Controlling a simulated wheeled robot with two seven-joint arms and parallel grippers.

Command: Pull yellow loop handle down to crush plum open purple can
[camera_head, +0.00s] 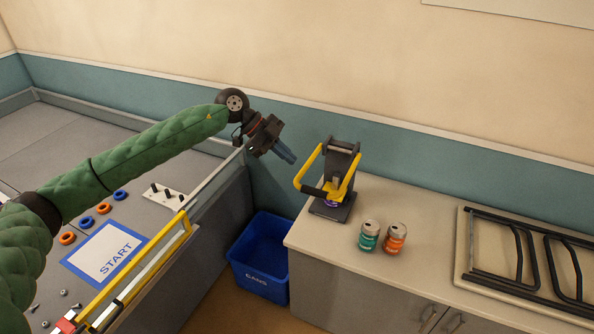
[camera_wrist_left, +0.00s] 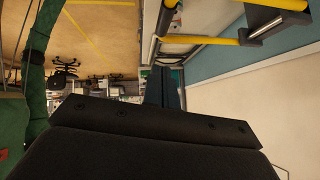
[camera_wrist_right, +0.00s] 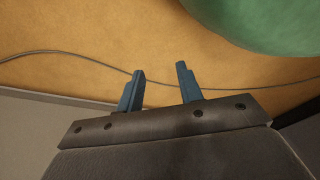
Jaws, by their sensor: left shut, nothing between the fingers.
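A black can crusher (camera_head: 343,165) stands on the counter against the wall. A small purple patch, the purple can (camera_head: 331,204), shows low in the crusher, mostly hidden by the frame and handle. My left gripper (camera_head: 291,158) is shut and empty, just left of and slightly above the handle, apart from it. In the left wrist view, the shut fingers (camera_wrist_left: 164,88) show below the yellow handle (camera_wrist_left: 200,41). My right gripper (camera_wrist_right: 159,70) is open and empty, over the floor.
A teal can (camera_head: 369,235) and an orange can (camera_head: 395,238) stand on the counter (camera_head: 440,250) right of the crusher. A blue bin marked CANS (camera_head: 262,262) is on the floor left of the counter. Black metal frames (camera_head: 530,262) lie at the right. A grey game table fills the left.

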